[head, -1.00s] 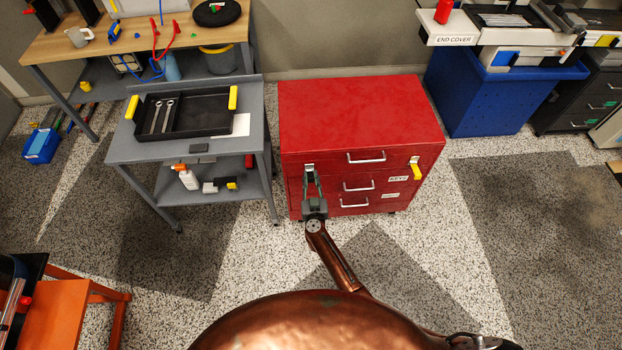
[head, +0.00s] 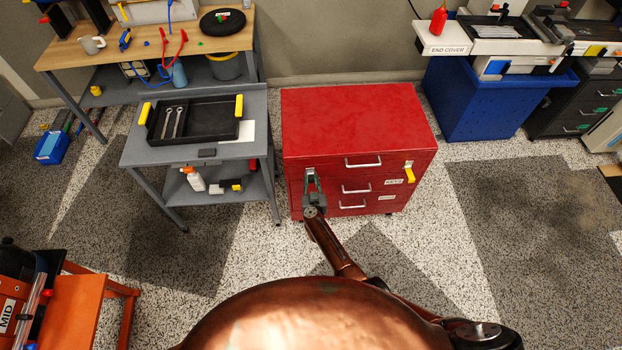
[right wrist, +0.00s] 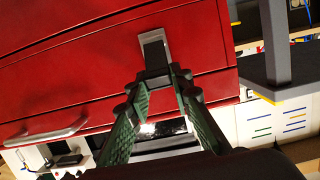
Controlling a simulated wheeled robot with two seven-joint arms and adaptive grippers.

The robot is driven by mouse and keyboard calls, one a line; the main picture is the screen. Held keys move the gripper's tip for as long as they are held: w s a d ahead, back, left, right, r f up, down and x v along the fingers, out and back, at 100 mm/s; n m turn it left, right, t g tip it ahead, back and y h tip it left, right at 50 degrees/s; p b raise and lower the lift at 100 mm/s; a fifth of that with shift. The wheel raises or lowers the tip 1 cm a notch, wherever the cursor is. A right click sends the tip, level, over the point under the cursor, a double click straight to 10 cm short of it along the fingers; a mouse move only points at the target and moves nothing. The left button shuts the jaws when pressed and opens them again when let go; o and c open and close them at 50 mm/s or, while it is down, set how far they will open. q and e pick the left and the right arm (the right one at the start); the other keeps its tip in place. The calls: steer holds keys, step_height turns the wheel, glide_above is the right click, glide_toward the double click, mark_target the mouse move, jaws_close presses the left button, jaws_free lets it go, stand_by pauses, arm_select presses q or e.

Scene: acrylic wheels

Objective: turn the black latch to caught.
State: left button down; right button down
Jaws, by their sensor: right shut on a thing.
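The red drawer cabinet (head: 358,120) stands ahead, with a small pale plate (head: 309,172) at the left of its front. In the right wrist view a metal plate (right wrist: 152,38) sits on the red front, with the black latch (right wrist: 157,58) at its lower end. My right gripper (head: 312,181) reaches up to that spot. In the right wrist view its two green fingers (right wrist: 158,80) close in on the latch from both sides. The fingertips partly hide the latch, and its exact angle is hard to tell. My left gripper is not in view.
A yellow latch (head: 409,173) hangs at the cabinet's right front. A grey cart (head: 135,150) with a black tray (head: 214,130) stands close on the left. A blue bin (head: 480,105) is at the back right. The floor right of the cabinet is clear.

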steer(key=shift+a, duration=0.15)
steer(key=c, duration=1.7)
jaws_free()
